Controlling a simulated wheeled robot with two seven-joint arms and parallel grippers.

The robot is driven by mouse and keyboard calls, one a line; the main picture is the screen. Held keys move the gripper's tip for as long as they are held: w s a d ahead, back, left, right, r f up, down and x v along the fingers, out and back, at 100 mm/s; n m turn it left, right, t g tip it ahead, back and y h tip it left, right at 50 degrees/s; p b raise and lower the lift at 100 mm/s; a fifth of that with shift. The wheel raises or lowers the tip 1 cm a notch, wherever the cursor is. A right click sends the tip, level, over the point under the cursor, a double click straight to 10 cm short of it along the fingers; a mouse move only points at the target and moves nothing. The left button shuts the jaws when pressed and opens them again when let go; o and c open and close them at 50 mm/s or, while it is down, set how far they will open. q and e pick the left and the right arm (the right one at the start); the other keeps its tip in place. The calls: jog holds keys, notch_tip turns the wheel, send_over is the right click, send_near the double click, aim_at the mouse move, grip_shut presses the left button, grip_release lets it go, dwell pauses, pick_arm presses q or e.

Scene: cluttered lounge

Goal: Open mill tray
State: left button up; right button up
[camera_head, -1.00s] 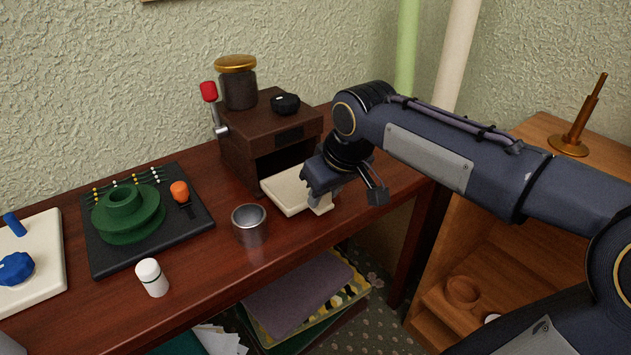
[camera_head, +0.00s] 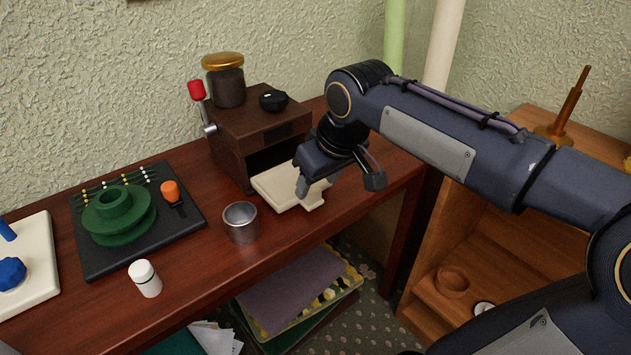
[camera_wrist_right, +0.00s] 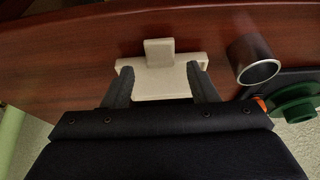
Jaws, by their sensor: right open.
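The mill (camera_head: 231,143) is a dark brown box with a jar on top, standing against the wall on the table. Its cream tray (camera_head: 272,184) sticks out of the front opening. My right gripper (camera_head: 338,185) is above the tray's front part, open, with nothing held. My left gripper is out of view.
A metal cup (camera_head: 241,224) stands left of the tray; it also shows in the wrist view (camera_wrist_right: 251,60). A wooden shelf (camera_head: 424,285) stands at right.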

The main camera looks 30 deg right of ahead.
jog(key=p+v, duration=0.1)
jog(key=v, duration=0.4)
jog(key=shift+w, duration=0.1)
dwell(0.3)
jog(key=s+a+f+m+t+y, duration=0.1)
jog(key=s+a+f+y, duration=0.1)
jog(key=s+a+f, duration=0.35)
jog(key=s+a+f+m+y, duration=0.1)
jog(key=s+a+f, duration=0.1)
jog(key=s+f, duration=0.65)
notch_tip(320, 180, up, 24)
jog(key=p, duration=2.4)
jog(key=shift+w+a, duration=0.3)
jog(key=shift+w, duration=0.2)
jog(key=shift+f, duration=0.15)
